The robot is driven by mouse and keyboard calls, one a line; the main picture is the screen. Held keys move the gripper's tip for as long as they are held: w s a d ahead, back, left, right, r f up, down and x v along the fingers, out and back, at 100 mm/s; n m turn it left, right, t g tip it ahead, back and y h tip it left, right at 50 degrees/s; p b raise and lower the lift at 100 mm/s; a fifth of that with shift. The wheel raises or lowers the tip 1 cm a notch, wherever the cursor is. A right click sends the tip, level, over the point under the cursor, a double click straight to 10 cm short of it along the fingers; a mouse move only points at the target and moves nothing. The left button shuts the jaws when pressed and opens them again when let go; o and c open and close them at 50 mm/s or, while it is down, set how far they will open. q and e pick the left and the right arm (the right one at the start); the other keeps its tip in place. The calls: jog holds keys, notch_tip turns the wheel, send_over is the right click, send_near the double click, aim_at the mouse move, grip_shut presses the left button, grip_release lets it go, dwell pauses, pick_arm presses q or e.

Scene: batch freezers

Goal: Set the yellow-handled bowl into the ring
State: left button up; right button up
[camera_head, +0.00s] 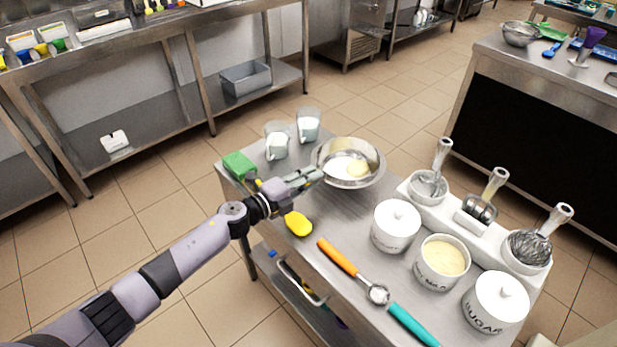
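A steel bowl (331,176) stands at the back of the steel worktable, with pale contents and a yellow patch inside. No handle can be made out on it. My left gripper (316,175) reaches in from the left, its fingertips at the bowl's near-left rim; I cannot tell whether they touch or grip it. A yellow oval piece (298,224) lies on the table just in front of the gripper; I cannot tell whether it is part of a handle. No ring can be made out; anything under the bowl is hidden. My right gripper is not in view.
Two glass beakers (307,126) and a green block (239,165) stand near the bowl. An orange-handled scoop (340,259), a teal handle (411,326), white canisters (396,229) and a whisk rack (459,229) fill the right and front.

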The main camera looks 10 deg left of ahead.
pick_arm(q)
jog(key=shift+o, duration=1.2)
jog(key=shift+w, duration=0.15)
jog(key=shift+o, duration=0.4)
jog(key=shift+r, duration=0.1)
